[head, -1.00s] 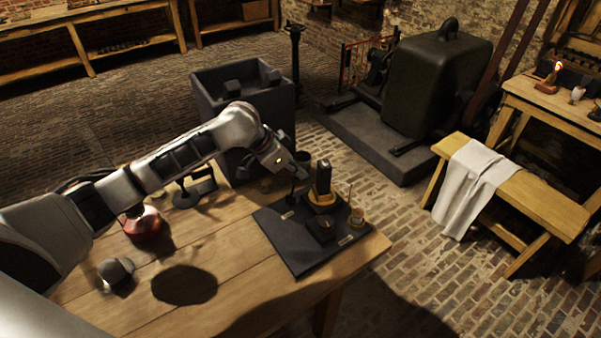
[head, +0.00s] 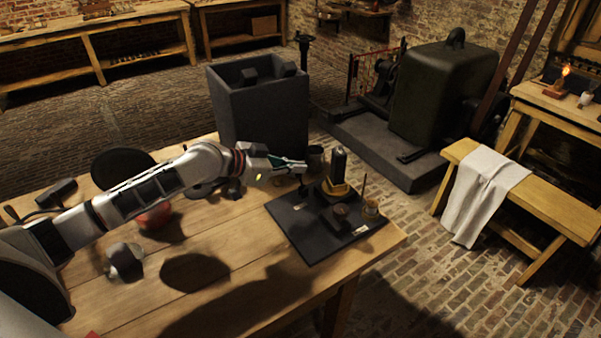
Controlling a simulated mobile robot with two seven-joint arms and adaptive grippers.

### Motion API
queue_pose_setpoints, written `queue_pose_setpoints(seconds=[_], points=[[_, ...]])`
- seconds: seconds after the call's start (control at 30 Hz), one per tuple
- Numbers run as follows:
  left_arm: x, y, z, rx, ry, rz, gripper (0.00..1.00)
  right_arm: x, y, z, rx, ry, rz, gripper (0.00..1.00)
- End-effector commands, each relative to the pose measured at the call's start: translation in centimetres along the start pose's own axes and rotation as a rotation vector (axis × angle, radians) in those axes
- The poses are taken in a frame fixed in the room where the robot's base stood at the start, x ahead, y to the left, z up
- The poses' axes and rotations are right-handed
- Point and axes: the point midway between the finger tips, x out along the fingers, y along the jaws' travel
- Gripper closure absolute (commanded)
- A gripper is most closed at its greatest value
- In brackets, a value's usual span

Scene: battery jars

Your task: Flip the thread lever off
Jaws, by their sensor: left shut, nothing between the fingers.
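A black board (head: 300,235) lies on the near corner of the wooden table. On it stand an upright dark block on a yellowish base (head: 338,172), a small dark box (head: 341,212) and a small amber cup with a thin stick (head: 371,209). A small dark upright piece (head: 303,188) stands at the board's back left; it may be the thread lever, but it is too small to tell its position. My left gripper (head: 300,165) is shut and empty, just above or beside this piece; I cannot tell whether they touch. My right gripper is out of view.
A tall grey open bin (head: 262,120) stands just behind the table. A dark cup (head: 315,158) is behind the board. A red round object (head: 155,216) and a grey lump (head: 125,262) sit near my left arm.

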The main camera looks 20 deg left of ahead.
Motion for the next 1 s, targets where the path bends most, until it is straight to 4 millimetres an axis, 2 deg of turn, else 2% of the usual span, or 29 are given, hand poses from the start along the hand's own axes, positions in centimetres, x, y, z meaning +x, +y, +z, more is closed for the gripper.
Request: queue_pose_setpoints(seconds=[0.03,0.1,0.2,0.53,0.8,1.0], points=[[0.1,0.2,1.4,-0.004,0.029,-0.002,1.0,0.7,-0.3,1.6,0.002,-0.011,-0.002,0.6],[-0.1,0.3,1.8,-0.001,0.076,-0.009,1.0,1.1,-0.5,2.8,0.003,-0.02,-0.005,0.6],[-0.5,0.1,0.7,0.004,0.089,-0.01,1.0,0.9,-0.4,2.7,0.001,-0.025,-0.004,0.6],[-0.1,0.1,0.6,0.003,0.089,-0.011,1.0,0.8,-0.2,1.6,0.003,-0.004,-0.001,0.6],[1.0,0.0,0.5,0.003,0.089,-0.011,1.0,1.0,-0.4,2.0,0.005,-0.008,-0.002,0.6],[1.1,0.0,0.5,0.003,0.088,-0.011,1.0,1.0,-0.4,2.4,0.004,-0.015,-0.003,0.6]])
